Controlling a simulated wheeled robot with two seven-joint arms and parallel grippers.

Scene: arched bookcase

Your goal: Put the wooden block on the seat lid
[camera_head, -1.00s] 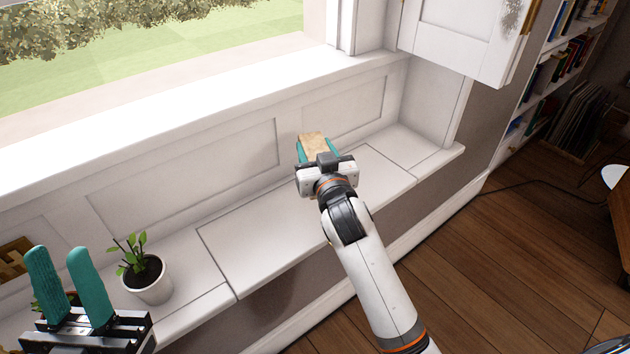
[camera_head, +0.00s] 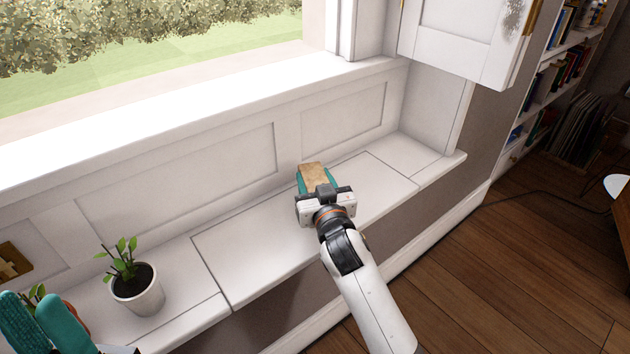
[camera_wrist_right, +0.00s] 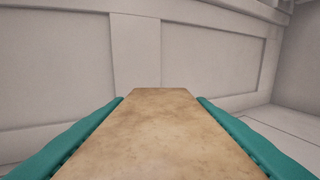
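The wooden block (camera_head: 313,174) is tan and sits between the teal fingers of my right gripper (camera_head: 316,180). In the right wrist view the block (camera_wrist_right: 160,135) fills the space between both fingers, which press along its sides. The seat lid (camera_head: 265,243) is the white panel outlined by seams in the window seat. The block and right gripper are over the lid's back part; whether the block touches it cannot be told.
A potted plant (camera_head: 137,290) in a white pot stands on the seat left of the lid. Another small plant (camera_head: 36,294) is partly hidden behind my left gripper. A panelled wall (camera_head: 185,175) rises behind the seat. An open white shutter (camera_head: 465,40) hangs at upper right.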

